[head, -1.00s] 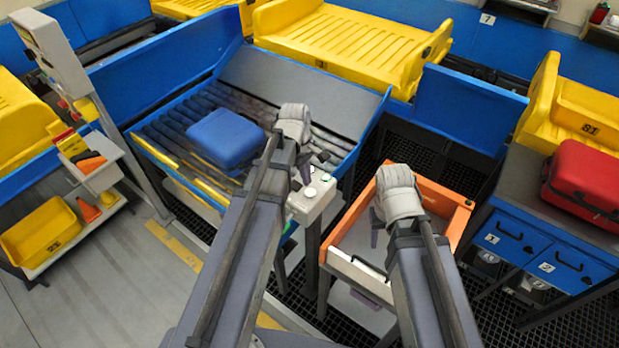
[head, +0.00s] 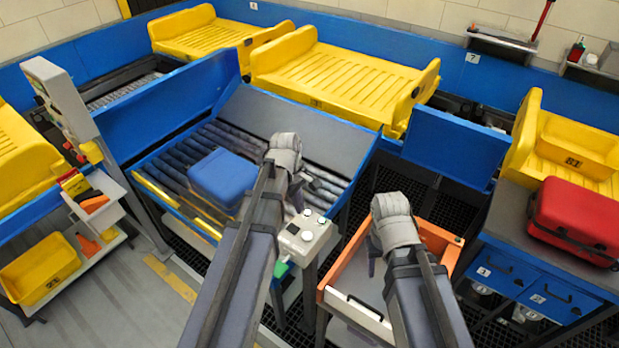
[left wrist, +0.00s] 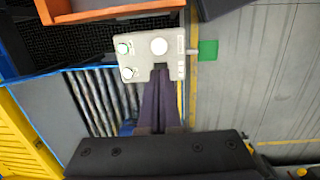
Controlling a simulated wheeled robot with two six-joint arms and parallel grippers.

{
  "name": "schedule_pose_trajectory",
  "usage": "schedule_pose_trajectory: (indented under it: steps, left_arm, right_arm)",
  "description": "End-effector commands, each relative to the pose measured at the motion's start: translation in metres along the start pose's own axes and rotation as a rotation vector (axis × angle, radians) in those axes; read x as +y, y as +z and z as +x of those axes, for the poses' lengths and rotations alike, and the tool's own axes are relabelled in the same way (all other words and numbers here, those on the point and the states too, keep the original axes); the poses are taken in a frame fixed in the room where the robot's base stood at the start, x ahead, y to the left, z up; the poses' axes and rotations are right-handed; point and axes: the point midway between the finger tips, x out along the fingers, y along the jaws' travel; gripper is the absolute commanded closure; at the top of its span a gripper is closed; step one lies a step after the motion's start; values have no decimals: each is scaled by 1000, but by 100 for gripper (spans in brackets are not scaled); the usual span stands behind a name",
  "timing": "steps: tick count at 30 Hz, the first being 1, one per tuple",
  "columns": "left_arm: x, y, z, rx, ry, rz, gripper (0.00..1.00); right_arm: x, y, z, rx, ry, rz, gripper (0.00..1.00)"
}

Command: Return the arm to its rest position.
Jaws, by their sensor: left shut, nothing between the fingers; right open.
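My left arm comes in from the lower left in the head view and ends above the right side of the roller chute. Its gripper shows in the left wrist view (left wrist: 160,90), with its fingers shut and nothing between them, over the edge of the grey button box. My right gripper (head: 372,262) is open and empty above the orange-rimmed drawer; its fingers are mostly hidden by my wrist. The grey button box (head: 305,238) stands beside the left arm. It also shows in the left wrist view (left wrist: 140,45).
A blue case (head: 220,180) lies on the rollers (head: 185,165). An orange-rimmed drawer (head: 440,240) stands below my right arm. A red case (head: 575,220) rests on the cabinet at right. Yellow trays (head: 340,75) stand behind. Grey floor (head: 110,300) is open at lower left.

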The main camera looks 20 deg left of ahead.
Motion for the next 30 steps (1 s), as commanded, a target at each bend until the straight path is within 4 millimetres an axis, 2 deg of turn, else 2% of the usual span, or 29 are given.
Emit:
schedule_pose_trajectory:
  steps: [5,8,11,15,21,25,30]
  left_arm:
    - [-1,2,3,1,-1,11,100]
    - [-6,14,21,8,-13,100,100]
    - [-19,41,54,22,-42,307,100]
    - [-43,84,105,44,-98,696,100]
    - [-76,130,159,58,-181,1190,100]
    - [-90,146,177,59,-220,1403,100]
    - [-98,154,185,57,-246,1530,100]
  right_arm:
    - [0,0,3,0,0,0,50]
    - [-2,-1,19,0,0,-1,50]
    - [-4,-3,50,1,1,-2,50]
    - [-9,-6,97,2,1,-4,50]
    - [-13,-10,148,3,2,-7,50]
    - [-15,-11,166,3,3,-8,50]
    - [-16,-11,173,3,3,-8,50]
